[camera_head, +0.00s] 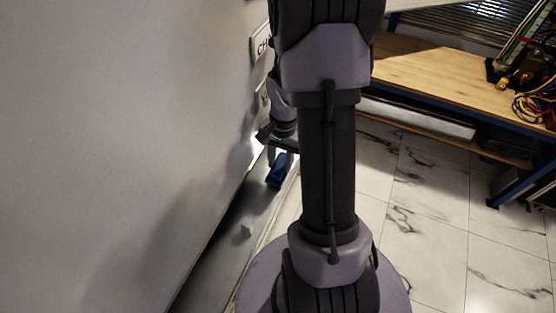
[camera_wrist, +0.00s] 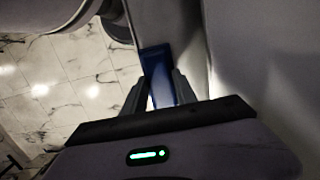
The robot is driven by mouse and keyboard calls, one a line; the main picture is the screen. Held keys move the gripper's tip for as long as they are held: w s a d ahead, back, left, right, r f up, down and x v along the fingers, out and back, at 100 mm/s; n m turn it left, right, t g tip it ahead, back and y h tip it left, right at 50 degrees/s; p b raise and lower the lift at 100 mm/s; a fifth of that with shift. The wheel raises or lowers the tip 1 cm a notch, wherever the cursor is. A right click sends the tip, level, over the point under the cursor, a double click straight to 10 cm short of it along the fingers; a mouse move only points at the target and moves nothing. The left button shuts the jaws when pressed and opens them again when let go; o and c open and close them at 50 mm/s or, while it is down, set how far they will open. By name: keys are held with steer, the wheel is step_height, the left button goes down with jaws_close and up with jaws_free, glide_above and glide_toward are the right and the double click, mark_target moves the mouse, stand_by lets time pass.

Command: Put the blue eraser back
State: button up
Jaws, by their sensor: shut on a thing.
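The blue eraser (camera_head: 277,171) is at the end of my arm in the head view, beside the grey wall and above a narrow ledge. In the wrist view the blue eraser (camera_wrist: 158,75) lies between the two fingers of my gripper (camera_wrist: 160,92), which is shut on it. The eraser's long side points away from the gripper. In the head view my gripper (camera_head: 276,158) is small, dark and partly hidden by my arm. I cannot tell whether the eraser touches the wall or the ledge.
A sign (camera_head: 260,42) with partly hidden letters is on the wall. A wooden workbench (camera_head: 450,80) with cables (camera_head: 535,105) stands right. The marble-tiled floor (camera_head: 430,215) is clear.

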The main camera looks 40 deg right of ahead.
mark_target(282, 160)
steer(key=shift+w+f, duration=0.15)
steer(key=shift+f, duration=0.6)
steer(key=shift+f, duration=0.15)
steer(key=o, duration=1.2)
step_height(282, 160, up, 12)
steer(key=d+p, duration=0.1)
steer(key=shift+w+d+r, duration=0.15)
steer(key=shift+r, duration=0.05)
